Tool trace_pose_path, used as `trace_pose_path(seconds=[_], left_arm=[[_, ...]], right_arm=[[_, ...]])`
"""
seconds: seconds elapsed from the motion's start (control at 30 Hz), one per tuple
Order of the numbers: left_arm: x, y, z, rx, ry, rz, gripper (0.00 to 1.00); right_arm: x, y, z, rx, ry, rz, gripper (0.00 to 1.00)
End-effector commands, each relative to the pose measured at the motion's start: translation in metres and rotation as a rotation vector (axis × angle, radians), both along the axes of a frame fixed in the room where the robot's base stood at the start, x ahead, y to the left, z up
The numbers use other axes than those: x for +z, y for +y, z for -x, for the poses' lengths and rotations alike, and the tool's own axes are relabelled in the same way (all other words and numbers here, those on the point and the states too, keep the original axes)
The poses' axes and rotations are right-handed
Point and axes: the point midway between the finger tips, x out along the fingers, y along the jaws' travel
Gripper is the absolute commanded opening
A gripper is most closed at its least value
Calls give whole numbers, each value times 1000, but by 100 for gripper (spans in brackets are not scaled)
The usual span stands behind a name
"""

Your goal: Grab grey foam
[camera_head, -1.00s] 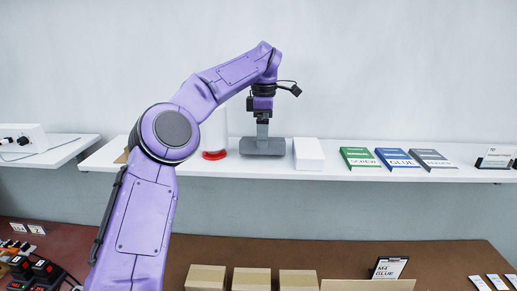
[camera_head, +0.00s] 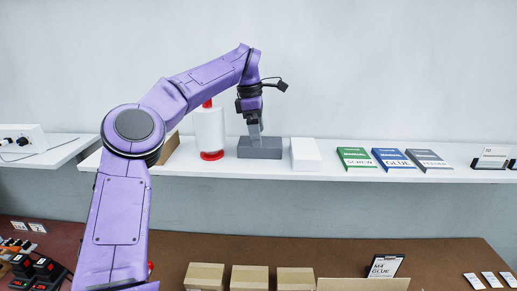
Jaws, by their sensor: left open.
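The grey foam (camera_head: 262,152) is a dark grey block lying on the white wall shelf, between a white bottle and a white block. My left gripper (camera_head: 255,138) points down at the foam from above, with its fingertips at the block's top rear area. It is open. I cannot tell whether the fingers touch the foam or stand around it. My right gripper is not in view.
On the shelf (camera_head: 460,170) a white bottle with red ends (camera_head: 210,130) stands left of the foam, and a white block (camera_head: 306,154) lies close on its right. Green, blue and grey booklets lie farther right. Cardboard boxes (camera_head: 250,277) stand on the brown table below.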

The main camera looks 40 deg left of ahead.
Motion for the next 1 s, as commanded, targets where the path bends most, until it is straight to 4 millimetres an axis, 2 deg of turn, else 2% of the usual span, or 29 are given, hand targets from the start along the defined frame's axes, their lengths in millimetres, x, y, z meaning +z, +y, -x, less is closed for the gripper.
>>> trace_pose_path(seconds=[0.2, 0.47, 0.6, 1.0], left_arm=[[-34, -6, -3, 2, 3, 2, 100], [-39, -5, -3, 5, 1, 0, 100], [-39, -5, -3, 4, 1, 0, 56], [-37, -5, -2, 6, 1, 0, 55]], right_arm=[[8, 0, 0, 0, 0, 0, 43], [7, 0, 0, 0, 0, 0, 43], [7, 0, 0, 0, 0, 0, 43], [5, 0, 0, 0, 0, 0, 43]])
